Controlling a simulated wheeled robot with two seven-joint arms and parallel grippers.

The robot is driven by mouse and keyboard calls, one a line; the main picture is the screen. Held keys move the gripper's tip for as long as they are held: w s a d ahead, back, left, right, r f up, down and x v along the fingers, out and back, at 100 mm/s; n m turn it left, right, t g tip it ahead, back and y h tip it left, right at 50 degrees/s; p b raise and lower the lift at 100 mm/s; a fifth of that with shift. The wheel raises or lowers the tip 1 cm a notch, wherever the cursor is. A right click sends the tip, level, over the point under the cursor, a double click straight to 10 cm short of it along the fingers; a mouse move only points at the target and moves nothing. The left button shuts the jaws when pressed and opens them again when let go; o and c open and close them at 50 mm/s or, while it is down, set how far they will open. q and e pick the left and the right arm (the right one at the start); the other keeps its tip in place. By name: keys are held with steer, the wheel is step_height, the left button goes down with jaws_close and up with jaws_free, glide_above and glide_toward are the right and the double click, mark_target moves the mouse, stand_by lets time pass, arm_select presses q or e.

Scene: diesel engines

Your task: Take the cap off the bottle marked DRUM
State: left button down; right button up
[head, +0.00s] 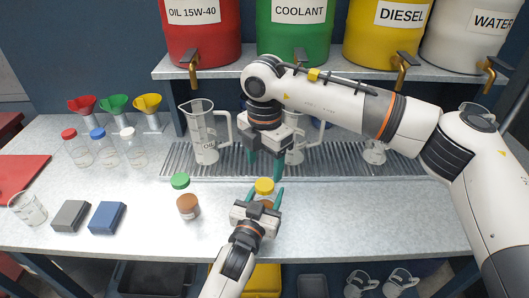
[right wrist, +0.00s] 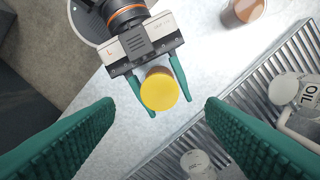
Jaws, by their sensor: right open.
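A small bottle with a yellow cap (head: 264,186) stands on the bench in front of the drain grate. Its label is hidden, so I cannot read DRUM on it. My left gripper (head: 264,198) comes from the front, with its green fingers around the bottle's sides, and seems shut on it. My right gripper (head: 265,168) points down above and slightly behind the yellow cap, open and empty. In the right wrist view the yellow cap (right wrist: 159,91) shows from above, ahead between the right fingers and apart from them. The left gripper (right wrist: 163,93) straddles the bottle there.
A clear jug (head: 203,135) marked OIL stands on the grate (head: 340,160). Capped bottles, funnels and two blocks are farther left. The bench right of the bottle is clear.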

mark_target(264, 184)
steer(key=shift+f, duration=2.75)
steer(key=shift+c, duration=0.5)
steer(key=c, duration=1)
